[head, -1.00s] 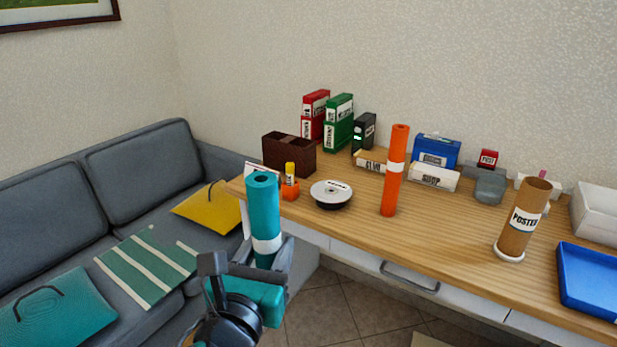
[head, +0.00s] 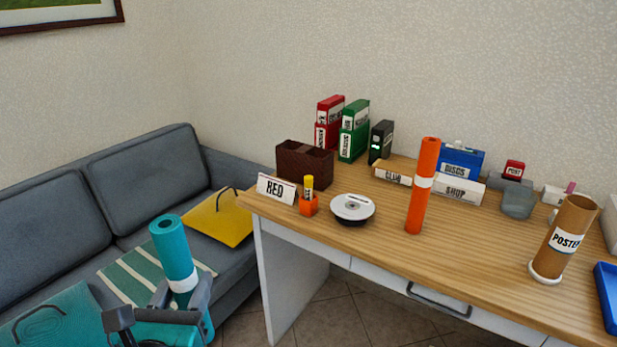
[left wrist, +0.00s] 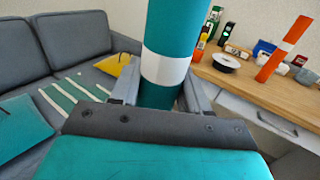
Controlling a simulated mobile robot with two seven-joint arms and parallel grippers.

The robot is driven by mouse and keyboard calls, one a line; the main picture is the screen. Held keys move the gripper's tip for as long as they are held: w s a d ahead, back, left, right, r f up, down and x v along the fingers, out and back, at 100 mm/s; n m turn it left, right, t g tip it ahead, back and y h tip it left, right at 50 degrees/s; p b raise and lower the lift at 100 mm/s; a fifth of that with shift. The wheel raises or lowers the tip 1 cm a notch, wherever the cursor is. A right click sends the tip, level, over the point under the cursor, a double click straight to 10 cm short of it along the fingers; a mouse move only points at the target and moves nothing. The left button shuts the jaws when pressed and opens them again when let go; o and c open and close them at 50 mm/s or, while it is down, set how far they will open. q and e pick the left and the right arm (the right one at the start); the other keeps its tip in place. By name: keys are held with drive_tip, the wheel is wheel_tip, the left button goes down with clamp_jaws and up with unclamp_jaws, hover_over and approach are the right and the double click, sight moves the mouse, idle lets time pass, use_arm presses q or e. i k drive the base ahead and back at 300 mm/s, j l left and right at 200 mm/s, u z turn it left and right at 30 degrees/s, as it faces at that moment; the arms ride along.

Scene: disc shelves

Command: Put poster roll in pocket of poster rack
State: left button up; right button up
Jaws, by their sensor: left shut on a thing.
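My left gripper (head: 180,298) is shut on a teal poster roll (head: 172,250) with a white band. The roll is held upright, slightly tilted, in front of the sofa and left of the desk. In the left wrist view the roll (left wrist: 178,35) rises from between the fingers (left wrist: 158,95). A brown cardboard tube marked POSTER (head: 573,222) stands on a white round base at the desk's right; its top is open. An orange roll (head: 424,180) with a white band stands upright on the desk. My right gripper is not in view.
The sofa (head: 60,230) holds a yellow folder (head: 222,218). The desk's front middle is clear.

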sight(317, 183)
drive_tip(key=i+j, duration=0.6)
drive_tip(key=i+j+z, duration=0.15)
drive_tip(key=z, duration=0.2)
drive_tip(key=i+j+z, duration=0.1)
drive_tip(key=j+z, duration=0.25)
